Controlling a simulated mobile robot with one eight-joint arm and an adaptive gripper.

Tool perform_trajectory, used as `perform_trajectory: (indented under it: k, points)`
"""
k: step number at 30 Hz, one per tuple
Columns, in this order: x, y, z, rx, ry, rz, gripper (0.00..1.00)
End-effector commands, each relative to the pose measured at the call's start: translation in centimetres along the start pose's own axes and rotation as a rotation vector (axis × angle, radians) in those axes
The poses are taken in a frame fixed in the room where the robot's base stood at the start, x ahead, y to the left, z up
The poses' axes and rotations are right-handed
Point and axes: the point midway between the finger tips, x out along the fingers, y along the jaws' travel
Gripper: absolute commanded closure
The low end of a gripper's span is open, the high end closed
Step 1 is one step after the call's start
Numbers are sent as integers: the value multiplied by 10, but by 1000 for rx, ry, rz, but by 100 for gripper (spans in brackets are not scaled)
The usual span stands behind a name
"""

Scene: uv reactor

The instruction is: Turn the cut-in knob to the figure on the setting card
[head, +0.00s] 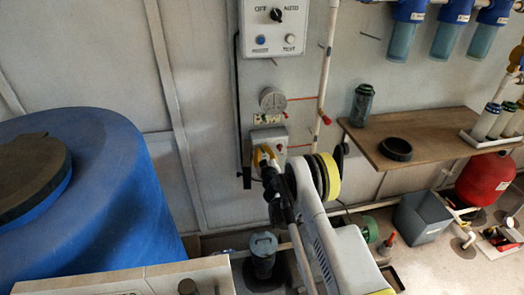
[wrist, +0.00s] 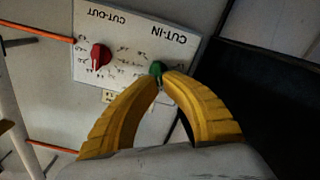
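The control box (head: 270,137) is on the wall, and its face (wrist: 135,30) fills the top of the wrist view, upside down. The green knob by the CUT-IN label (wrist: 157,68) sits between my gripper's yellow fingertips (wrist: 160,78), which close in on its sides. In the head view my gripper (head: 263,155) is at the box front and hides the green knob. The red CUT-OUT knob (wrist: 101,57) is beside it, clear of the fingers. A small card (head: 267,118) is just above the box, also in the wrist view (wrist: 108,97). Its figure is too small to read.
A round gauge (head: 272,99) and a switch box (head: 274,27) are above on the wall. Thin red lines (wrist: 40,39) run beside the box. A blue tank (head: 110,190) stands left, and a wooden shelf (head: 440,135) with a black ring is right.

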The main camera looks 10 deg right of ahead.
Motion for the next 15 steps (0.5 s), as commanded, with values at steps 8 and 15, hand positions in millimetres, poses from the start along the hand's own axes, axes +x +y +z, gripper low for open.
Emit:
perform_trajectory:
  k: [8, 15]
  points:
    - [0, 0, 0, -38, 0, 1, 100]
    - [0, 0, 0, -40, 0, 1, 100]
